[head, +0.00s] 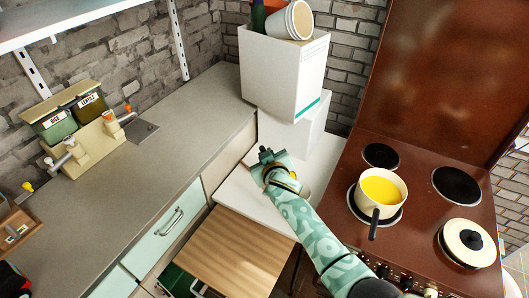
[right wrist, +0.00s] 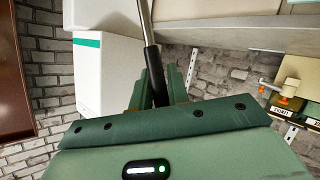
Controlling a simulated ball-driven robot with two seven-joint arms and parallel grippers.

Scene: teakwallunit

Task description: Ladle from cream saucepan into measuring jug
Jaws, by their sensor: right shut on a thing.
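The cream saucepan (head: 397,205) stands on a hob ring of the brown stove, its black handle pointing to the front. Yellow liquid (head: 380,188) fills much of it. My right gripper (head: 268,158) is over the white surface left of the stove, well away from the saucepan. In the right wrist view my right gripper (right wrist: 155,88) is shut on the black handle of a ladle (right wrist: 153,62). Its metal shaft runs out of the picture and its bowl is not visible. A pale shape (head: 304,191) beside my arm may be the measuring jug; it is mostly hidden. My left gripper is not in view.
A cream lidded pot (head: 465,243) stands at the stove's front right. A wooden board (head: 228,250) lies in front. The grey counter (head: 140,180) is mostly clear.

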